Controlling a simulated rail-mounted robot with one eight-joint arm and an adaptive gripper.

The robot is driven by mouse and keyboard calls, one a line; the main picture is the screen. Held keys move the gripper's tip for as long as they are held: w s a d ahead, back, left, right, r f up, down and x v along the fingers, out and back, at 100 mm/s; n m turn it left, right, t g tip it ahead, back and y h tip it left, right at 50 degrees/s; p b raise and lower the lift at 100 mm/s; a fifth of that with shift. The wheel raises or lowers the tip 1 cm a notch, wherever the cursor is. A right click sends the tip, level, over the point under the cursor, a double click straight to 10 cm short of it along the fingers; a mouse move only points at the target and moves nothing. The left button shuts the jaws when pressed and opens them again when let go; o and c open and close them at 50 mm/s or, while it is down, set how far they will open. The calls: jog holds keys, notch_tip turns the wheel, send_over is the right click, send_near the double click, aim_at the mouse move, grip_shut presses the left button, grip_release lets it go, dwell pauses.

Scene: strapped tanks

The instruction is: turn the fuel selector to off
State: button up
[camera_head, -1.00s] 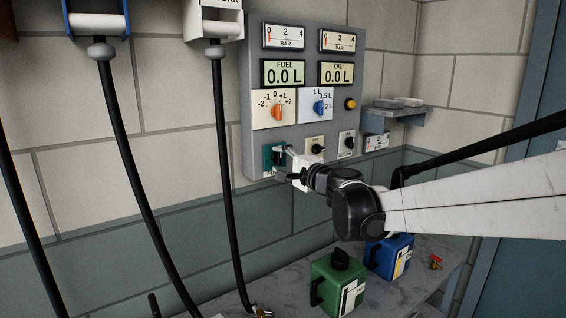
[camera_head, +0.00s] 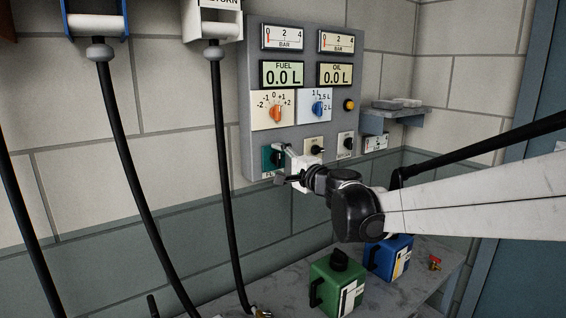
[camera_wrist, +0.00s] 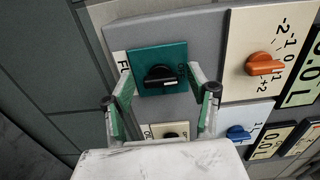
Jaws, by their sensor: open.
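The fuel selector is a black knob on a green plate (camera_wrist: 174,54), low on the left of the grey panel. It also shows in the head view (camera_head: 267,157), partly covered by my gripper. In the wrist view the black knob (camera_wrist: 160,76) has a white mark at its right end. My gripper (camera_wrist: 158,88) is open, with one finger on each side of the knob. The fingertips are at the plate's lower corners; I cannot tell whether they touch it. The plate's lettering is mostly hidden.
The grey panel (camera_head: 292,38) carries an orange dial (camera_head: 276,114), a blue dial (camera_head: 318,108) and two more black selectors to the right. Black hoses (camera_head: 222,160) hang at the left. A green can (camera_head: 322,288) and a blue can (camera_head: 380,262) stand on the bench below.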

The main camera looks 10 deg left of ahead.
jog(key=shift+s+d, duration=0.1)
jog(key=v, duration=1.1)
jog(key=shift+s+d, duration=0.25)
jog(key=s+d+f+n+g+h, duration=0.2)
jog(key=s+d+f+n+h, duration=0.2)
jog(key=s+d+f, duration=0.5)
jog(key=s+d+f+n+g+h, duration=0.3)
jog(key=s+d+f+h, duration=0.6)
jog(key=s+d, duration=1)
jog(key=s+n, duration=0.1)
jog(key=s, duration=0.1)
jog(key=shift+s, duration=0.35)
